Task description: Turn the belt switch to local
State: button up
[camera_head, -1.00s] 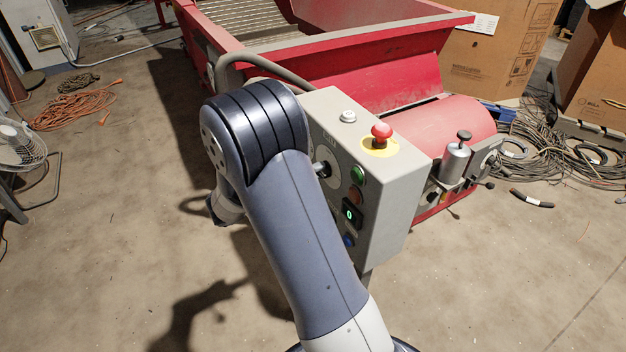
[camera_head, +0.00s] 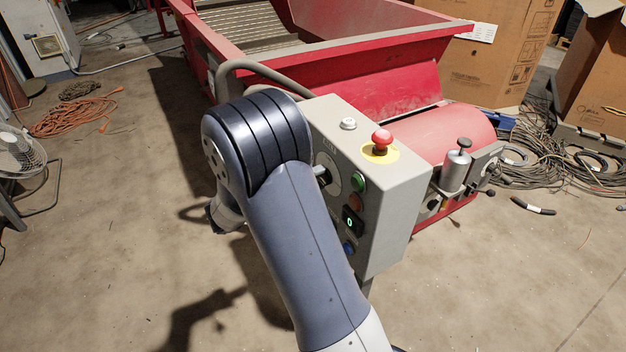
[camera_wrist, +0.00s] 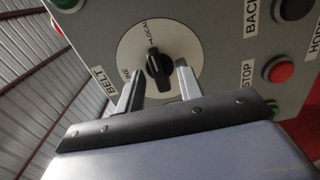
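The belt switch is a black knob (camera_wrist: 159,70) with a white mark, on a round pale dial (camera_wrist: 185,45) beside a BELT label. The mark is at the knob's upper end, close to the lettering that reads like LOCAL; another label, partly readable as "INE", is at the left. My gripper (camera_wrist: 158,78) is open, with one finger on each side of the knob and a gap visible at both sides; contact cannot be seen.
The red conveyor (camera_head: 390,80) stands behind.

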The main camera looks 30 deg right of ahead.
jog(key=shift+a, duration=0.1)
jog(key=a+p, duration=0.2)
jog(key=a, duration=0.8)
jog(key=shift+s+a, duration=0.2)
jog(key=shift+a, duration=0.1)
jog(key=d+b, duration=0.1)
jog(key=d, duration=1)
jog(key=shift+w+b, duration=0.2)
jog(key=shift+b, duration=0.1)
jog(key=shift+a, duration=0.15)
